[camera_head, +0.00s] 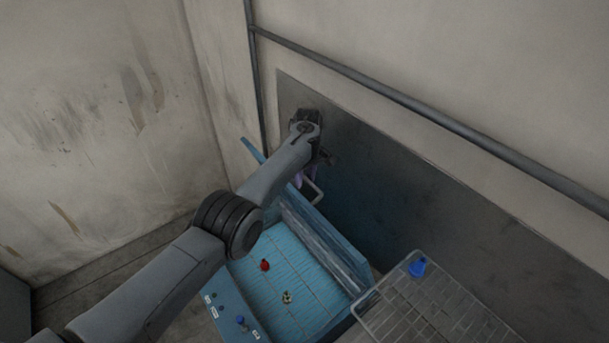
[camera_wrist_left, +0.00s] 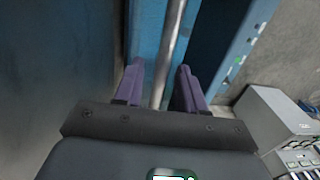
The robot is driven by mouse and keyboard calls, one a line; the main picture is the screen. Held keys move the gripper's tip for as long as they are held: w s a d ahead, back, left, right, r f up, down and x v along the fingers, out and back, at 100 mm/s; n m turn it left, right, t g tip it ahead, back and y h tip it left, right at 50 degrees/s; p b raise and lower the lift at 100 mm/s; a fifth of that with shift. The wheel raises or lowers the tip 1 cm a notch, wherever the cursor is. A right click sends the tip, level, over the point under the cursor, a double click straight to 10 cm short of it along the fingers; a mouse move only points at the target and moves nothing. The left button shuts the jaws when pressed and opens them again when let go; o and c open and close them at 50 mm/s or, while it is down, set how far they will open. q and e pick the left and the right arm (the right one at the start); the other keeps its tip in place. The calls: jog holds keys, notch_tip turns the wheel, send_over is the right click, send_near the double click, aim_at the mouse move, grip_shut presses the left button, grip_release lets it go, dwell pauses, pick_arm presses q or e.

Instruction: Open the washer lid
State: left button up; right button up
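The blue washer (camera_head: 283,279) stands below my left arm, its interior and wire-grid floor exposed. Its blue lid (camera_head: 326,243) stands raised along the back side, partly hidden by my left arm. A bent metal bar handle (camera_head: 317,192) shows beside the lid. My left gripper (camera_head: 302,180) is at the handle, largely hidden by its own wrist. In the left wrist view its purple fingers (camera_wrist_left: 160,78) are apart, with the metal bar (camera_wrist_left: 172,40) running between them; visible gaps separate it from the fingers. My right gripper is out of view.
A red item (camera_head: 265,265) and a small pale item (camera_head: 287,297) lie in the washer. Buttons line its front panel (camera_head: 226,305). A wire rack (camera_head: 440,305) with a blue item (camera_head: 417,267) stands to the right. A dark wall panel (camera_head: 400,190) is close behind.

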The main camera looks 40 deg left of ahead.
pick_arm(q)
jog(key=shift+w+r, duration=0.1)
jog(key=shift+r, duration=0.55)
notch_tip(320, 180, up, 10)
jog(key=b, duration=0.2)
jog(key=shift+w+b, duration=0.25)
jog(key=shift+b, duration=0.1)
jog(key=shift+f, duration=0.15)
